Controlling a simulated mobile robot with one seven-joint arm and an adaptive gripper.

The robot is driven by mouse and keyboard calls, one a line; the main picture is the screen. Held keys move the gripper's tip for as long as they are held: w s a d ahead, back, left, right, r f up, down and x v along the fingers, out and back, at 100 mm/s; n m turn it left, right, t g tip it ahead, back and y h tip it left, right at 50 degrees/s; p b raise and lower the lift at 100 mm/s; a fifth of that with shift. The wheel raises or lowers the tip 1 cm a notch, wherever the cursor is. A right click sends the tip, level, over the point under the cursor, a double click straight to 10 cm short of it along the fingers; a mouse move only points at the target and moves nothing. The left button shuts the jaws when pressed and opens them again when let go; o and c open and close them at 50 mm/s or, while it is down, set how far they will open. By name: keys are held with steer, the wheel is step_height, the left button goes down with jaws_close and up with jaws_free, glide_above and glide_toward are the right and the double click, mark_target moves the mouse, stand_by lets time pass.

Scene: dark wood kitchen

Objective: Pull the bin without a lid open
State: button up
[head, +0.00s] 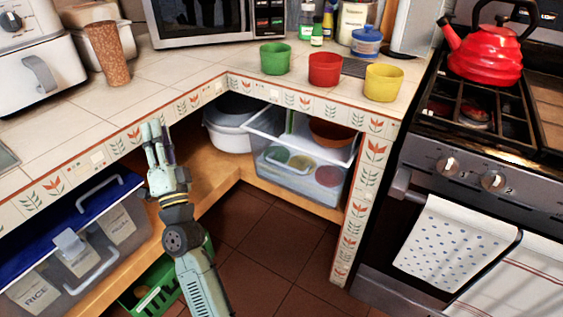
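A clear plastic bin (320,187) stands on the shelf under the counter at center right. Its top looks open, with a pale rim, and round colored things show through its front. A bar handle is on its front. A second clear bin (118,226), at lower left, has a dark blue lid (55,238), a pale latch and labels, one reading RICE. My gripper (157,138) is raised at the left counter's edge, left of the open bin and well apart from it. It holds nothing that I can see. Its fingers look close together, but their gap is unclear.
A white pot (230,125) sits left of the open bin. A green crate (152,288) is low beside my arm. Green, red and yellow cups (384,83) stand on the counter above. The stove (450,170) bounds the right side. Brown floor tiles (265,240) lie clear between.

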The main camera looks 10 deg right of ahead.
steer(key=w+d+f+m+g+h, duration=0.3)
steer(key=d+f+m+h, duration=0.35)
steer(key=d+f, duration=0.8)
steer(key=m+g+h+p, duration=0.1)
steer(key=m+g+h, duration=0.3)
steer(key=h, duration=0.1)
glide_toward(284, 166)
steer(key=shift+y, duration=0.25)
steer(key=x, duration=1)
steer(key=shift+w+d+f+b, duration=0.1)
steer(key=shift+w+d+b, duration=0.1)
steer(key=shift+w+b, duration=0.15)
steer(key=shift+c, duration=0.5)
jaws_close()
steer(key=shift+s, duration=0.1)
